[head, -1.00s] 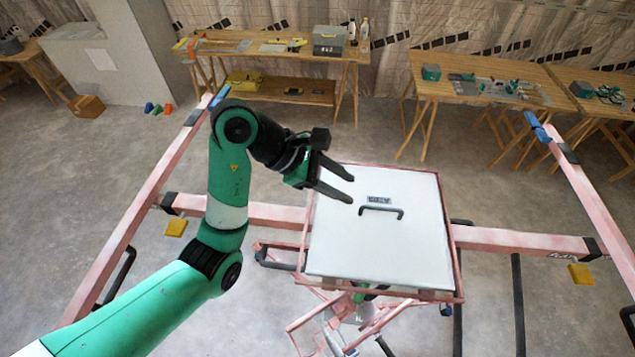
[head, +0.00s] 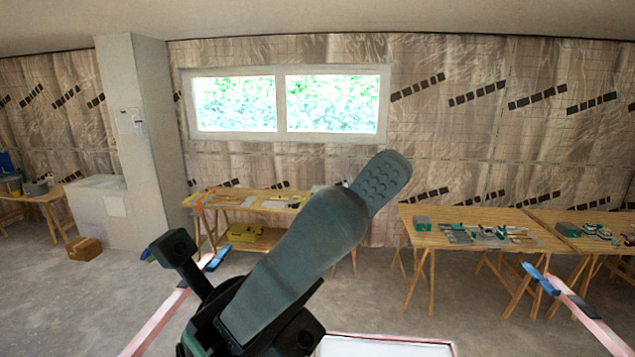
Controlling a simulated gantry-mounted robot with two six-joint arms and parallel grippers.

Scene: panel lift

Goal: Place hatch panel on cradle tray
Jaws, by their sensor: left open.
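My left gripper (head: 388,178) is large and close to the camera, raised and pointing up to the right. One grey finger with a studded pad shows clearly; the other finger is hidden behind it or out of sight. The gripper is open and I see nothing held in it. The white hatch panel (head: 385,348) shows only as a strip at the bottom edge, below and right of the gripper. A thin pinkish rim (head: 390,337), which looks like the tray's edge, runs along its far side. The panel's handle and most of the tray are out of the picture. My right gripper is not in view.
Pink rails with blue ends stand at left (head: 155,325) and right (head: 590,318). Wooden workbenches with tools stand behind, at centre left (head: 245,200) and right (head: 480,215). A grey pillar (head: 145,150) and a cardboard box (head: 84,248) are at left.

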